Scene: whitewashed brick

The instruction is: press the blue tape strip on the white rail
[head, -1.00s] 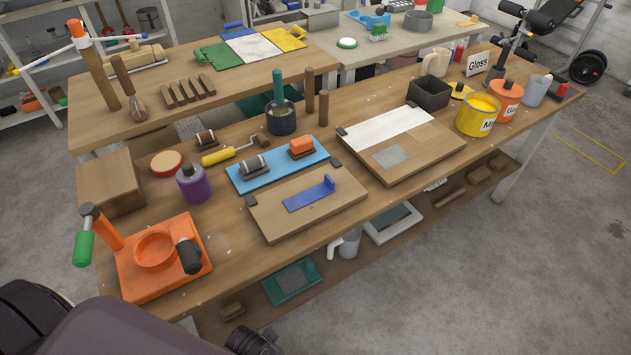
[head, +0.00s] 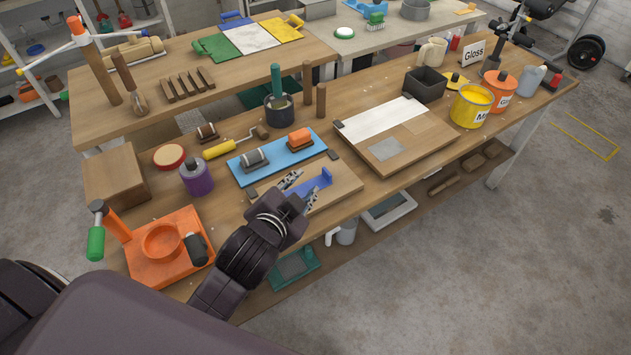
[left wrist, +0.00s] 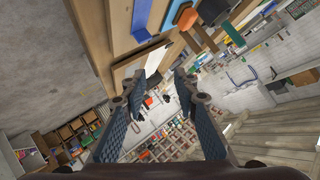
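The blue tape strip (head: 312,186) lies on a small wooden board (head: 345,190) at the bench's front edge, with a blue upturned end at its right. My left gripper (head: 302,190) is in front of it, fingers open and empty on either side of part of the strip; it hides the strip's near end. I cannot tell whether it touches. The left wrist view shows the open fingers (left wrist: 158,85) and a blue strip (left wrist: 141,20) beyond them. A long white strip (head: 385,119), likely the white rail, lies on a larger wooden board (head: 420,150) to the right. My right gripper is not in view.
An orange fixture (head: 140,262) stands at the left. A dark open box (head: 425,85) and a yellow paint can (head: 470,107) stand at the right. Bare bench is between the boards.

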